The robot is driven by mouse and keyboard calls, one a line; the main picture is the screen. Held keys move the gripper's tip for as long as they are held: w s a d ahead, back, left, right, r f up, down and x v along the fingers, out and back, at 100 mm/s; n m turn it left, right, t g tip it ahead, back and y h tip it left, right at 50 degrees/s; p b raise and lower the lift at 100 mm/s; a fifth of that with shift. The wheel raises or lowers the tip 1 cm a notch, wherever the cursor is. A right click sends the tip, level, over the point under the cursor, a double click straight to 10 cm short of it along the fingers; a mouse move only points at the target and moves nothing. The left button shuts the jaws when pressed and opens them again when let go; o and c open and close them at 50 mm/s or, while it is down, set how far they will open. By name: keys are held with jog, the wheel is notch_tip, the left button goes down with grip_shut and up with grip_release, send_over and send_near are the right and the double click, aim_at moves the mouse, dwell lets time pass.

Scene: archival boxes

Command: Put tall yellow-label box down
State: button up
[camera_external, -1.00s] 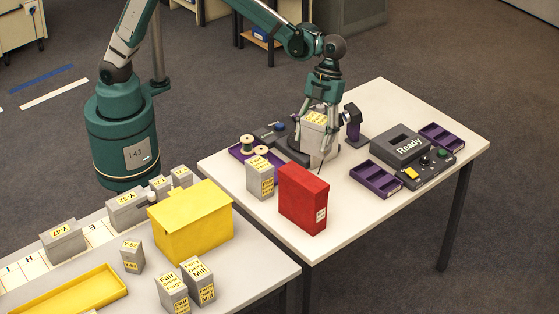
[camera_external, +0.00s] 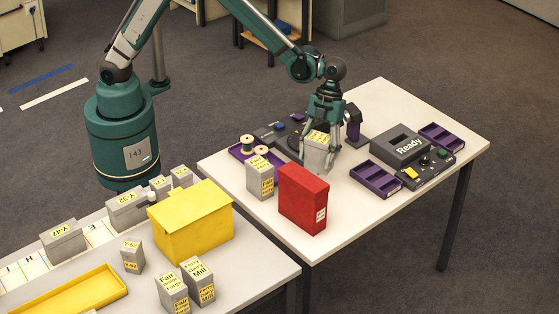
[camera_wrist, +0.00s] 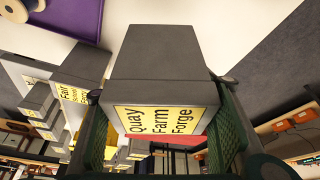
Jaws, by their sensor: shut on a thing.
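The tall grey box with a yellow label (camera_external: 315,158) is between the fingers of my gripper (camera_external: 321,140) over the right-hand table, near the dark machine. In the wrist view the box (camera_wrist: 160,65) fills the middle, and its yellow label reads "Quay Farm Forge". My gripper (camera_wrist: 165,130) is shut on it, with a green finger pad at each side. The box looks slightly tilted in the external view. Its lower edge is close to the table, but I cannot tell whether it touches.
A red box (camera_external: 303,199) and another grey yellow-label box (camera_external: 260,177) stand in front on the same table (camera_external: 375,225). A purple tray with spools (camera_external: 240,151) is to the left. The "Ready" device (camera_external: 400,147) and purple trays (camera_external: 376,180) are to the right. The front right tabletop is clear.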

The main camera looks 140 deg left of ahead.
aim_at(316, 172)
dwell(0.5)
jog(key=shift+f+b, duration=0.3)
jog(key=shift+f, duration=2.85)
jog(key=shift+f, duration=1.85)
jog(key=shift+f+b, duration=0.2)
jog(key=shift+b, duration=0.15)
jog(key=o, duration=1.1)
jog(key=shift+r, duration=0.2)
jog(key=p+v, duration=0.1)
jog(key=v, duration=1.1)
jog(key=shift+s, duration=0.1)
